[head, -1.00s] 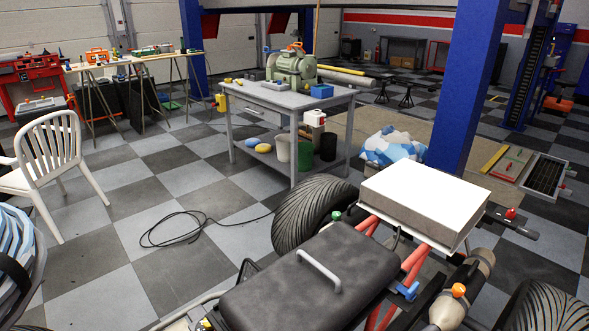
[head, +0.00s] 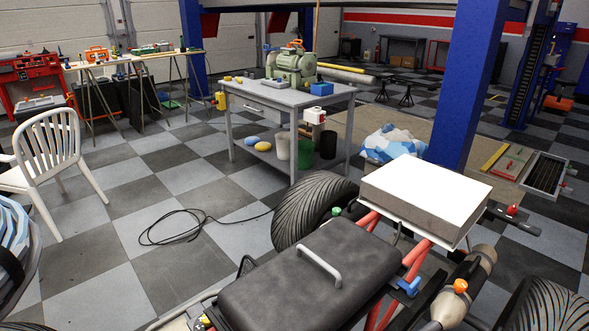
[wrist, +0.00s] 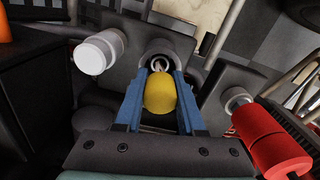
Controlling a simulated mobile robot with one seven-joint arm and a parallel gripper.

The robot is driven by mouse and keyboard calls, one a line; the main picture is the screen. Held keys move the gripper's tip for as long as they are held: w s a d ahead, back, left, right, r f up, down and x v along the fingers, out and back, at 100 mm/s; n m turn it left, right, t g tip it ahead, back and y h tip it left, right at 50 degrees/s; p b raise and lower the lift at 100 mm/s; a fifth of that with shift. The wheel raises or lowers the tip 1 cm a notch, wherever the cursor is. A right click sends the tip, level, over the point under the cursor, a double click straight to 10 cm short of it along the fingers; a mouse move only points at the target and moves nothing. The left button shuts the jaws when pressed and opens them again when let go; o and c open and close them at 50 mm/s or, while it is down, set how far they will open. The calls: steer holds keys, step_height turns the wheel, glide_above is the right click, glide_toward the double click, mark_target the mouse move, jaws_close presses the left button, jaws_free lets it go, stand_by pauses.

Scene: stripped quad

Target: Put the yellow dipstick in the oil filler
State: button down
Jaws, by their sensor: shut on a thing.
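In the wrist view my gripper (wrist: 157,85) has its two blue fingers shut on the yellow dipstick (wrist: 160,95), seen as a rounded yellow head. Just beyond the head is a round grey collar with a dark opening (wrist: 150,56), which looks like the oil filler. A pale metal part shows in front of this opening. The dipstick's head hides its lower end, so I cannot tell whether it is inside the filler or only in line with it. My gripper does not show clearly in the head view.
A white cap (wrist: 98,52) stands left of the fingers and a red ribbed cylinder (wrist: 268,140) stands close on the right. In the head view the quad has a black seat (head: 310,280) and a white-topped box (head: 425,195). A grey workbench (head: 270,97) stands behind.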

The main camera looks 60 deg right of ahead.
steer(key=shift+f+b, duration=0.4)
steer(key=shift+f, duration=0.2)
steer(key=shift+c, duration=2.2)
jaws_free()
steer(key=shift+r, duration=0.1)
step_height(320, 180, up, 13)
steer(key=p, duration=0.4)
